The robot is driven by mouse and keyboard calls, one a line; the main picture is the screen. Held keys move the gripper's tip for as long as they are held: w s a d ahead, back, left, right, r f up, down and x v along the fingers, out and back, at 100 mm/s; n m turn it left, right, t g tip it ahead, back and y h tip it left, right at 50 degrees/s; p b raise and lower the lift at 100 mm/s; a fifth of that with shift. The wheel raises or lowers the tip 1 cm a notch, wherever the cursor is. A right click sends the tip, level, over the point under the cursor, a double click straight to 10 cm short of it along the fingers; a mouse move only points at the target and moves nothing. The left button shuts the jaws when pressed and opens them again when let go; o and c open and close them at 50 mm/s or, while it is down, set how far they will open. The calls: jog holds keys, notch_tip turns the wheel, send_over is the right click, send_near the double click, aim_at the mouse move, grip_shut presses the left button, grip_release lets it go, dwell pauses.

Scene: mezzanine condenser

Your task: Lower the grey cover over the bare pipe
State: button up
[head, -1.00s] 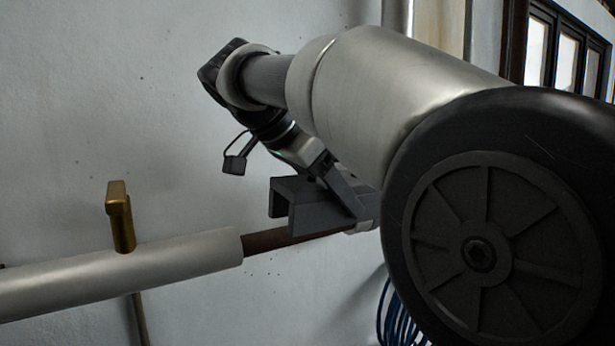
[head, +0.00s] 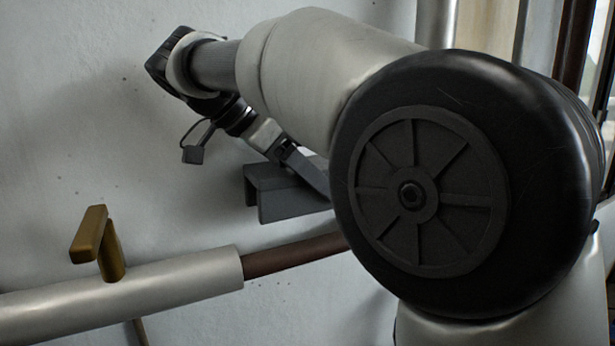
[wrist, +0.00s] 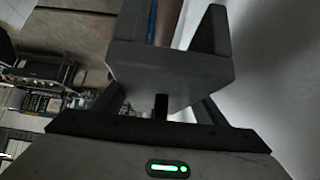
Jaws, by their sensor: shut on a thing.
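The grey cover (head: 288,203) is a U-shaped channel, held with its open side facing down. In the head view it hangs above the brown bare pipe (head: 292,254), with a visible gap between them. My gripper (head: 312,172) is shut on the cover from above; my arm hides its right end. In the wrist view my gripper (wrist: 160,108) holds the back of the cover (wrist: 170,67), its two side walls pointing away from me. A strip of the bare pipe (wrist: 167,22) shows between those walls.
A pale sleeved pipe (head: 150,283) continues left from the bare part. A brass handle (head: 108,245) stands up from it. The plain wall (head: 90,110) is close behind. In the wrist view, shelving or equipment (wrist: 45,85) shows at the left.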

jog(key=b, duration=0.5)
send_over(307, 241)
jog(key=shift+w+d+f, duration=0.1)
jog(key=shift+d+f, duration=0.1)
jog(key=shift+f, duration=1.25)
jog(key=shift+w+d+f, duration=0.1)
jog(key=shift+d+f, duration=0.05)
jog(key=shift+f, duration=1.25)
jog(key=shift+f+b, duration=3.1)
jog(key=shift+f, duration=0.3)
jog(key=o, duration=1.5)
jog(key=shift+r, duration=0.1)
jog(key=shift+c, duration=0.2)
jog(key=p+v, duration=0.8)
jog(key=v, duration=0.9)
jog(key=shift+a, duration=0.2)
